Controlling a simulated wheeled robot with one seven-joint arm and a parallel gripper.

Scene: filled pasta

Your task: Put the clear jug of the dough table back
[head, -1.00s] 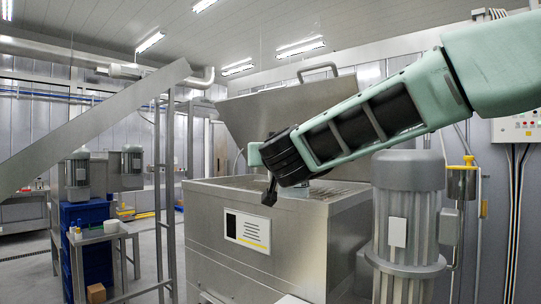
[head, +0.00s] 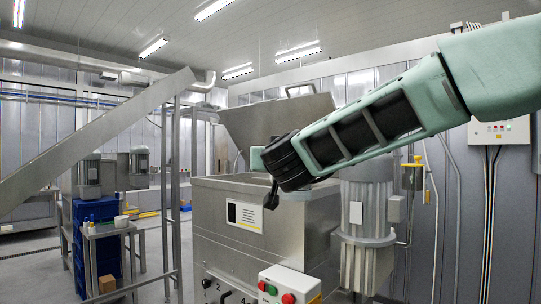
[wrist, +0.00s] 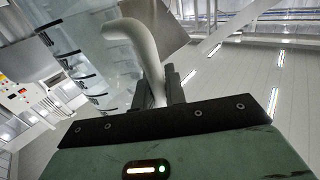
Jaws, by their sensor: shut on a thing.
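The clear jug (wrist: 85,55) fills the upper left of the wrist view, see-through with dark graduation marks. Its pale handle (wrist: 143,45) runs down between the dark fingers of my gripper (wrist: 172,88), which is shut on it. In the head view my gripper (head: 271,192) is in front of the steel hopper machine, and the jug cannot be made out there. A small steel table (head: 112,230) with a white bowl and small bottles stands at the left. I cannot tell whether it is the dough table.
The steel hopper machine (head: 215,215) with its raised lid (head: 280,118) stands ahead. A motor (head: 366,215) is at its right, and a button box (head: 289,284) is close in front. A sloping conveyor (head: 95,135) and blue crates (head: 88,208) are at left.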

